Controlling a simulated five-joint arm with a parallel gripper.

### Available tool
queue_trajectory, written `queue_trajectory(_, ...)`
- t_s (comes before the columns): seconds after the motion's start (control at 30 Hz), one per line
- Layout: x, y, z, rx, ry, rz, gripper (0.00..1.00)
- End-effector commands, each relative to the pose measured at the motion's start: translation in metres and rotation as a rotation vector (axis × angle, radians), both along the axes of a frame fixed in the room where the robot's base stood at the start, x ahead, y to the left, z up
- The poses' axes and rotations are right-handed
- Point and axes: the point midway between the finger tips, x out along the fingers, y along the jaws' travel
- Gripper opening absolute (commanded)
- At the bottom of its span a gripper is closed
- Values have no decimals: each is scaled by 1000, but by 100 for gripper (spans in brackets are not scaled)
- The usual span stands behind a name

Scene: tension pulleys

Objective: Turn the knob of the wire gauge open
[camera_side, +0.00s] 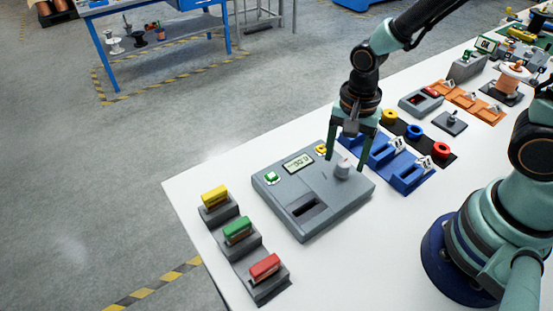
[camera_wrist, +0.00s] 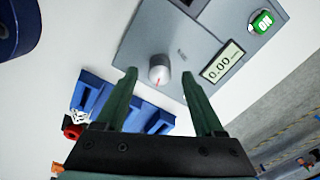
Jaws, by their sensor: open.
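The wire gauge (camera_side: 311,192) is a grey box on the white table, with a small display, a green button, a yellow button and a dark slot. In the wrist view the knob (camera_wrist: 159,70) shows a red mark, and the display reads about 0.00. My gripper (camera_side: 346,162) is open, pointing down, with its fingers on either side of the knob. In the wrist view the fingertips (camera_wrist: 159,74) flank the knob with gaps; I see no contact.
Blue holders (camera_side: 383,155) stand close behind the gauge to the right, with coloured spools (camera_side: 415,132) beyond. A stepped grey rack with yellow, green and red blocks (camera_side: 238,229) stands at the left near the table edge. Bare table lies in front of the gauge.

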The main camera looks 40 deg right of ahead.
Motion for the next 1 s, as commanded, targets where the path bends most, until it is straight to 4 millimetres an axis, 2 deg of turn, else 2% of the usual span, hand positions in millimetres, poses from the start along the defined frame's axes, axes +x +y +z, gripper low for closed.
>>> queue_trajectory(0.1, -1, 0, -14, -1, 4, 0, 70)
queue_trajectory(0.23, 0, 0, -24, -1, 2, 0, 70)
queue_trajectory(0.63, 0, 0, -29, 0, -1, 1, 70)
queue_trajectory(0.67, 0, 0, -29, 0, -1, 1, 63)
queue_trajectory(0.8, 0, 0, -28, 0, -1, 1, 9)
queue_trajectory(0.83, 0, 0, -28, 0, 0, 1, 0)
queue_trajectory(1.0, 0, 0, -28, 0, 0, 4, 0)
